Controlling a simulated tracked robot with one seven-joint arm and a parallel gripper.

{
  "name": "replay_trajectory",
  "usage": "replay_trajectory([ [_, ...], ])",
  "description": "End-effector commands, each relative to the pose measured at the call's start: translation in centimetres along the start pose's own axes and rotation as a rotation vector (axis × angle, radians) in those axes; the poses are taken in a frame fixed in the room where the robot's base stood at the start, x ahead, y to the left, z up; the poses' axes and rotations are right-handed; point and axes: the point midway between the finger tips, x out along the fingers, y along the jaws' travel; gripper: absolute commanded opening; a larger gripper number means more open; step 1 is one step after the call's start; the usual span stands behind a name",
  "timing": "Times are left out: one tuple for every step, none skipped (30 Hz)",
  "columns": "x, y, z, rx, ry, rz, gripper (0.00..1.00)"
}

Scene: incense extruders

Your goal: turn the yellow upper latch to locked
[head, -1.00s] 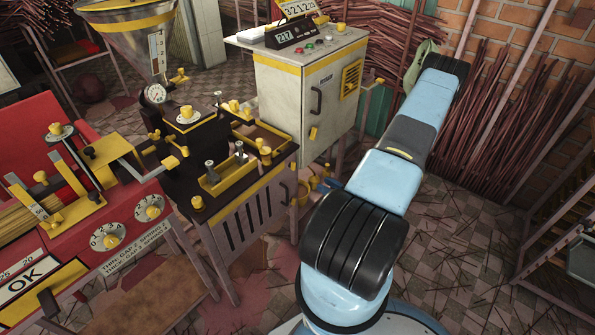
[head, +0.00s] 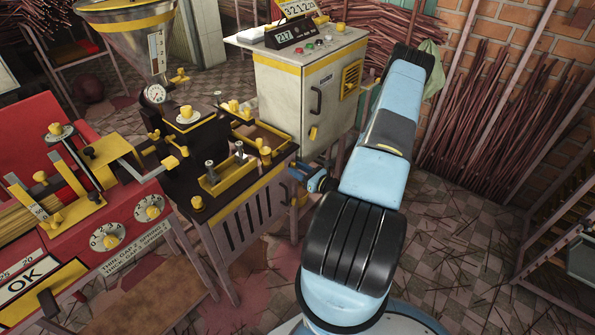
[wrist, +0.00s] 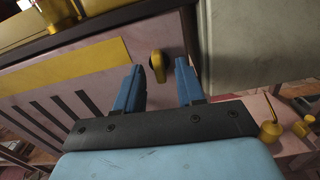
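A yellow latch (wrist: 157,66) with a dark base is on the vented front panel of the bench (wrist: 85,70), close to the panel's right edge. It stands roughly upright, leaning slightly. My gripper (wrist: 158,70) is open, with one blue finger on each side of the latch in the wrist view. I cannot tell whether either finger touches it. In the head view my gripper (head: 312,180) is low beside the bench's right end, partly behind my arm.
The grey cabinet (head: 300,85) stands behind and to the right of the bench. The bench top holds yellow trays (head: 228,177) and knobs. Small yellow items (wrist: 270,131) are at the wrist view's lower right. Stick bundles (head: 480,120) lean on the brick wall.

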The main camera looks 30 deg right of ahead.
Motion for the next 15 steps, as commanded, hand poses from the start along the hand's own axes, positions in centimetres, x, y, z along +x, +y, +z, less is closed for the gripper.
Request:
replay_trajectory([
  [0.08, 0.01, 0.0, 0.0, 0.0, 0.0, 0.38],
  [0.11, 0.01, -0.01, 0.0, 0.0, 0.0, 0.38],
  [0.12, 0.01, -0.01, 0.0, 0.0, 0.0, 0.38],
  [0.11, 0.01, -0.01, 0.0, 0.0, 0.0, 0.38],
  [0.11, 0.02, -0.01, 0.0, 0.0, 0.0, 0.38],
  [0.1, 0.02, -0.01, 0.0, 0.0, 0.0, 0.38],
  [0.1, 0.02, -0.01, 0.0, 0.0, 0.0, 0.38],
  [0.1, 0.02, -0.01, 0.0, 0.0, 0.001, 0.38],
  [0.09, 0.03, -0.01, 0.0, 0.0, 0.001, 0.34],
  [0.09, 0.02, -0.01, 0.0, 0.0, 0.001, 0.32],
  [0.09, 0.03, -0.01, 0.0, 0.001, 0.001, 0.29],
  [0.08, 0.03, -0.01, 0.0, 0.001, 0.001, 0.25],
  [0.08, 0.03, -0.01, 0.0, 0.001, 0.001, 0.22],
  [0.08, 0.03, -0.01, 0.0, 0.001, 0.001, 0.19],
  [0.08, 0.03, -0.01, 0.0, 0.001, 0.001, 0.15],
])
